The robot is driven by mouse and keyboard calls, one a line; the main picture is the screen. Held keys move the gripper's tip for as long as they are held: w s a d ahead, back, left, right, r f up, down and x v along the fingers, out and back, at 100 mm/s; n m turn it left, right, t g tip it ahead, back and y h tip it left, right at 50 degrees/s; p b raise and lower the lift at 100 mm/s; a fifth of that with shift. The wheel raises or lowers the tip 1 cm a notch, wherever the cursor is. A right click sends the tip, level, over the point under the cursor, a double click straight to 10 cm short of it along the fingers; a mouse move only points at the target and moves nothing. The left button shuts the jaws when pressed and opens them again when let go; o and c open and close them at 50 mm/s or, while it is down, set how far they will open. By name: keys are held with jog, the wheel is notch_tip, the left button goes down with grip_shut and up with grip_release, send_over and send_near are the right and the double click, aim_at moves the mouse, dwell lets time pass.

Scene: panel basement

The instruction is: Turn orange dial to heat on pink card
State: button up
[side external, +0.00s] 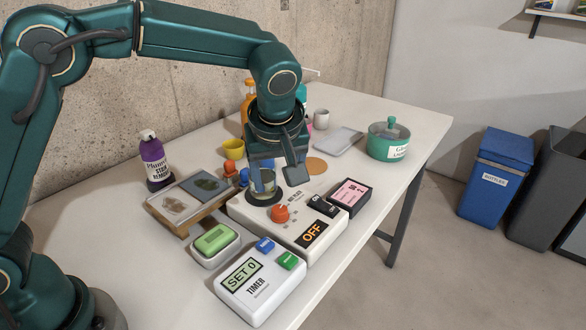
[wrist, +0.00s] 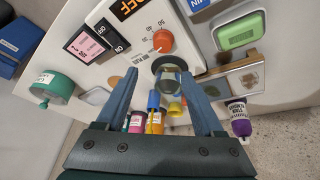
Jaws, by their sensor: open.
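The orange dial (side external: 279,213) is on the front of a white hot plate (side external: 245,212) whose display (side external: 311,234) reads OFF. The dial shows in the wrist view (wrist: 163,41) beside a printed number scale; its exact setting is too small to tell. The pink card (side external: 350,193) is in a black holder at the plate's right; its print is too small to read, also in the wrist view (wrist: 87,46). My gripper (side external: 280,176) is open, fingers pointing down, above and behind the dial, near the glass beaker (side external: 262,188) on the round heating spot. Whether it touches the beaker is unclear.
A black rocker switch (side external: 323,206) is between dial and card. A white timer (side external: 259,287) reading SET 0 and a green sponge in a dish (side external: 214,240) are in front. A wooden tray (side external: 172,215), purple bottle (side external: 155,163) and green pot (side external: 388,142) stand around.

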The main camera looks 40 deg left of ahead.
aim_at(279, 208)
jog(key=shift+s+d+f+m+g, duration=0.15)
jog(key=shift+d+f, duration=0.1)
jog(key=shift+f, duration=0.4)
jog(key=shift+s+d+f+m+g, duration=0.1)
jog(key=shift+d+f+m+g, duration=0.1)
jog(key=shift+f, duration=0.75)
jog(key=shift+x, duration=2.15)
jog(key=shift+r, duration=0.1)
grip_shut()
